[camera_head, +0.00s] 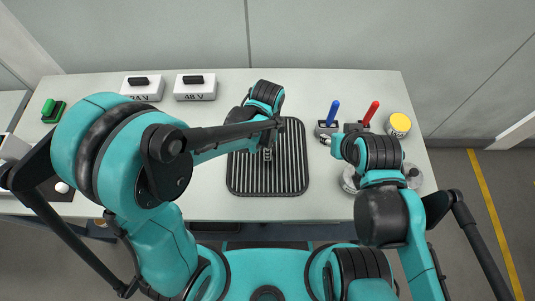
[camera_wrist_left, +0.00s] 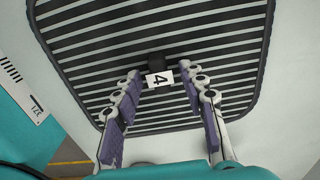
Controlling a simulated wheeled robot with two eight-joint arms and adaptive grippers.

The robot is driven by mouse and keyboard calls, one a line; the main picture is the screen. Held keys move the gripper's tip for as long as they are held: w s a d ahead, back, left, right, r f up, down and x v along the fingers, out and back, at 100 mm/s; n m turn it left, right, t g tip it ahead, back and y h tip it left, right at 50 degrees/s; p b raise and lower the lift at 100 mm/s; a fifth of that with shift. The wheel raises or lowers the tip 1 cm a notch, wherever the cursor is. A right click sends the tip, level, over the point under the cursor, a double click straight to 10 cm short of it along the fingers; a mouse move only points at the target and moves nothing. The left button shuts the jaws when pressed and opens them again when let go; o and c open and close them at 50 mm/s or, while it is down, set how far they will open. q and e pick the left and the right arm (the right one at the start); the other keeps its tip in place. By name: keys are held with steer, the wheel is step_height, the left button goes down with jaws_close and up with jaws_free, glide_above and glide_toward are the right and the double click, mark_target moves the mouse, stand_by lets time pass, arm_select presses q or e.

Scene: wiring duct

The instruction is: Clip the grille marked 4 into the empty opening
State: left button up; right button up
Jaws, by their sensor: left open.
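A dark slatted panel (camera_head: 240,178) with rounded corners lies on the table's middle; I take it as the grille. In the left wrist view the panel (camera_wrist_left: 75,55) has light gaps between dark bars, and a black knob (camera_wrist_left: 155,58) with a white tag (camera_wrist_left: 159,79) marked 4. My left gripper (camera_head: 268,153) is over the panel; in the wrist view its fingers (camera_wrist_left: 159,70) are apart on either side of the tag, holding nothing. My right gripper (camera_head: 326,140) is beside the blue-handled tool, small and partly hidden by its arm. I see no empty opening.
White boxes marked 24 V (camera_head: 142,91) and 48 V (camera_head: 195,90) stand at the back. A blue-handled tool (camera_head: 333,110), a red-handled tool (camera_head: 372,111) and a yellow-topped can (camera_head: 399,124) stand at right. A green item (camera_head: 53,109) is at left. Bare table (camera_head: 235,95) lies behind the panel.

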arm_select(q)
steer(key=shift+f, duration=0.1)
steer(key=shift+c, duration=0.3)
jaws_close()
